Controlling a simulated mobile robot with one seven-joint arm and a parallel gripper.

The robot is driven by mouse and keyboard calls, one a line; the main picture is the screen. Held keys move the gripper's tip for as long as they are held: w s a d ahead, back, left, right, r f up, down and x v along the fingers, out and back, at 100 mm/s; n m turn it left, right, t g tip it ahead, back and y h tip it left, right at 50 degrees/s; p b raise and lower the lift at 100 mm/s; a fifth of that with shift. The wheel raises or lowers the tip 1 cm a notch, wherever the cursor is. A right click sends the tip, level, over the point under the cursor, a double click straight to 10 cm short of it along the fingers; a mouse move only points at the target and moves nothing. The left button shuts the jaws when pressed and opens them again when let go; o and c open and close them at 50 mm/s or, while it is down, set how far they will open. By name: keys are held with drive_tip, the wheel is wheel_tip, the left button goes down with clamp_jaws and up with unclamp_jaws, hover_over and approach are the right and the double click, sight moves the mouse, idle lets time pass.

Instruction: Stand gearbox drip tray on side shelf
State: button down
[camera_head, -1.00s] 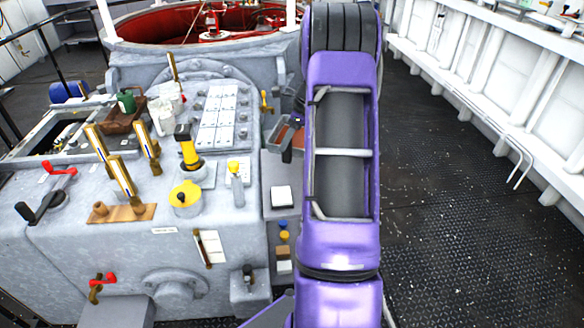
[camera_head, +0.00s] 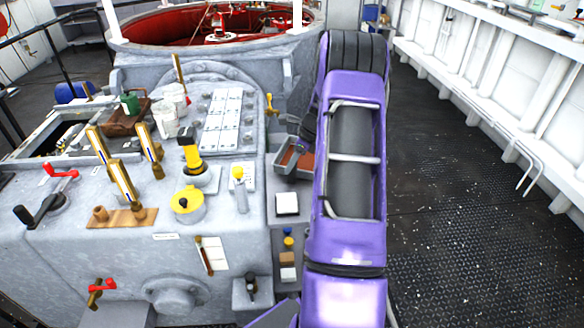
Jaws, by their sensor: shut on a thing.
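The drip tray (camera_head: 281,159) is a small grey open tray with a reddish-brown inside. It is at the right side of the grey machine, over the far part of the narrow grey side shelf (camera_head: 289,221). My gripper (camera_head: 301,149) is at the tray's upper right edge, shut on it. The fingers are small and dark, and my purple arm hides part of the gripper and the tray's right end. The tray looks about level. I cannot tell whether its bottom touches the shelf.
A white-topped block (camera_head: 287,203) and several small coloured knobs sit nearer on the shelf. The grey machine (camera_head: 222,245) beside it carries levers, a yellow-capped fitting (camera_head: 187,203) and a brown tray (camera_head: 124,120) with a green can. Open deck (camera_head: 440,220) lies right of my arm.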

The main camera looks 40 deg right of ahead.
drive_tip(key=shift+f, duration=0.6)
drive_tip(key=shift+f, duration=0.15)
drive_tip(key=c, duration=0.6)
unclamp_jaws()
drive_tip(key=p+v, duration=0.1)
drive_tip(key=v, duration=1.1)
drive_tip(key=shift+w+r, duration=0.1)
drive_tip(key=shift+r, duration=0.1)
